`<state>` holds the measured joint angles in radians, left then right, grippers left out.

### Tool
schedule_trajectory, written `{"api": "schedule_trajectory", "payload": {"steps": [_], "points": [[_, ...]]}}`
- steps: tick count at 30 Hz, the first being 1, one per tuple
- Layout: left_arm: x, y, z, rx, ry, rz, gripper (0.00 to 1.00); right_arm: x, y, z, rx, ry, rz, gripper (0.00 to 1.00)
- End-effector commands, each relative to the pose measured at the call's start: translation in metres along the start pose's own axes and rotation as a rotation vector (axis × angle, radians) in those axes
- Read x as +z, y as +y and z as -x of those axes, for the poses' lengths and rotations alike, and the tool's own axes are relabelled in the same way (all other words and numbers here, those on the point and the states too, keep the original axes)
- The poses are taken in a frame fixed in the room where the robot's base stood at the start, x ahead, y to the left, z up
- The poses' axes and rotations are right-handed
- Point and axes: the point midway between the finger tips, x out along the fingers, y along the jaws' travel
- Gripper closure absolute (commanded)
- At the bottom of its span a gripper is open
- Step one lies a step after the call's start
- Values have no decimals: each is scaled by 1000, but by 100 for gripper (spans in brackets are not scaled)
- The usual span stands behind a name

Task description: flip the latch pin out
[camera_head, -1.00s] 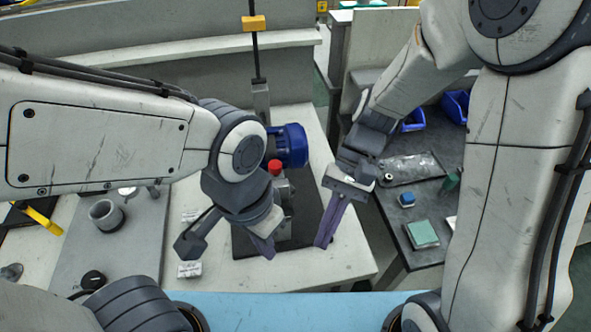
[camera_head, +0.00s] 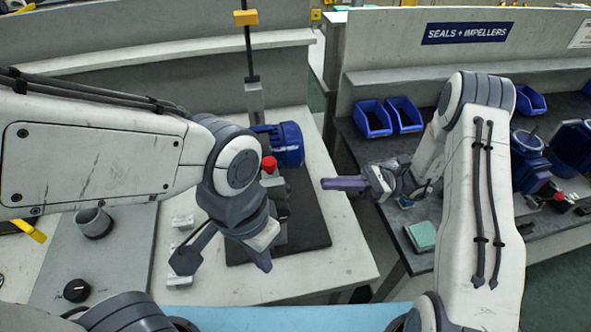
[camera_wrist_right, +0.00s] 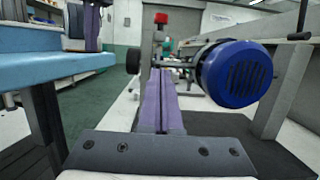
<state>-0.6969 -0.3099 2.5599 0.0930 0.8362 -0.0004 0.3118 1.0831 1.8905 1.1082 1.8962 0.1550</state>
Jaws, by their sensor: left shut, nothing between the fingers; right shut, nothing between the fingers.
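The pump has a blue motor (camera_head: 288,145) and a red knob (camera_head: 269,164), and stands on a dark mat (camera_head: 312,232). The blue motor (camera_wrist_right: 235,73) and the red knob (camera_wrist_right: 162,18) also show in the right wrist view. I cannot make out the latch pin; my left arm covers part of the pump. My left gripper (camera_head: 262,260) is shut and empty, pointing down in front of the pump. My right gripper (camera_head: 326,183) is shut and empty, held level to the right of the pump, fingers pointing left, apart from it. Its closed fingers (camera_wrist_right: 161,75) point past the motor.
A right-hand bench holds blue bins (camera_head: 374,118), a green block (camera_head: 421,235) and other blue motors (camera_head: 528,162). A grey cup (camera_head: 94,222) and a black knob (camera_head: 77,290) are at left. The pale bench (camera_head: 345,255) is clear between mat and right edge.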

Motion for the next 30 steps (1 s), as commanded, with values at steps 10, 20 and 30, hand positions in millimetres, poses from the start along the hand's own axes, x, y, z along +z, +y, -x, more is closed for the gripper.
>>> {"api": "schedule_trajectory", "payload": {"steps": [10,20,30], "points": [[-1,1,16,0,0,0,100,3,1,-49,6,1,-4,100],[-2,3,40,0,0,0,100,17,0,-105,2,2,3,100],[-3,4,49,0,0,0,100,39,1,-110,1,2,-1,100]]}}
